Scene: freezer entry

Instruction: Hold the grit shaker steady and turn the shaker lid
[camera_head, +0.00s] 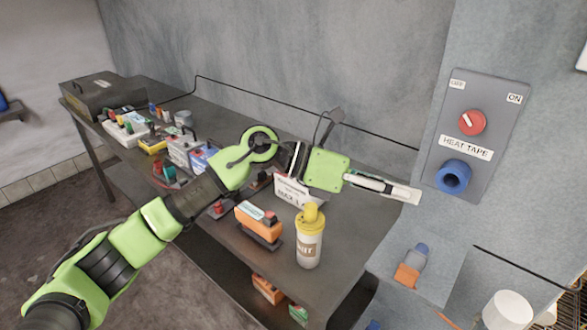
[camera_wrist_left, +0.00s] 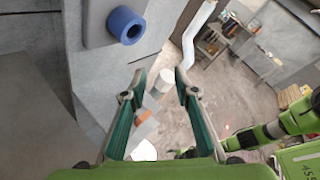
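The grit shaker (camera_head: 308,250) stands upright near the front edge of the dark bench, with a pale body and a brown label partly reading "GRIT". Its yellow lid (camera_head: 312,216) sits on top with a raised knob. My left gripper (camera_head: 416,195) reaches over the bench, above and to the right of the shaker, apart from it and pointing right. In the left wrist view the left gripper (camera_wrist_left: 160,75) has its fingers spread with nothing between them. A green arm of mine shows at the right of that view; its gripper end is too small and hidden to judge.
An orange-topped device (camera_head: 258,222) stands left of the shaker, and a white labelled box (camera_head: 298,192) behind it. A heat tape panel (camera_head: 474,130) with red and blue knobs is on the right wall. Several tools crowd the bench's left part.

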